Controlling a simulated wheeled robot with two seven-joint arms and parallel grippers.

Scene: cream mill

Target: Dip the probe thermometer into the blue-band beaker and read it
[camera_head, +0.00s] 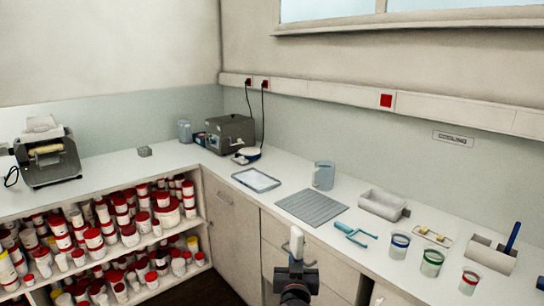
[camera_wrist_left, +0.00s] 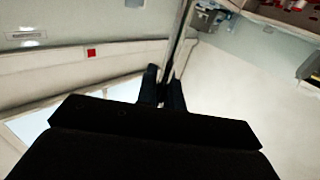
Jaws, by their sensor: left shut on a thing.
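The blue-band beaker (camera_head: 399,246) stands on the counter at right, the leftmost of three banded beakers. My left gripper (camera_head: 296,272) is at the bottom middle of the head view, in front of the counter and left of the beaker, well apart from it. It is shut on an upright white piece (camera_head: 296,241), which looks like the probe thermometer's handle. In the left wrist view, a thin grey rod (camera_wrist_left: 180,38) runs up from between the dark fingers (camera_wrist_left: 163,92). No display reading can be made out. My right gripper is not in view.
A green-band beaker (camera_head: 431,263) and a red-band beaker (camera_head: 468,283) stand right of the blue one. A grey box (camera_head: 382,204) and a holder (camera_head: 491,254) stand behind the beakers.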

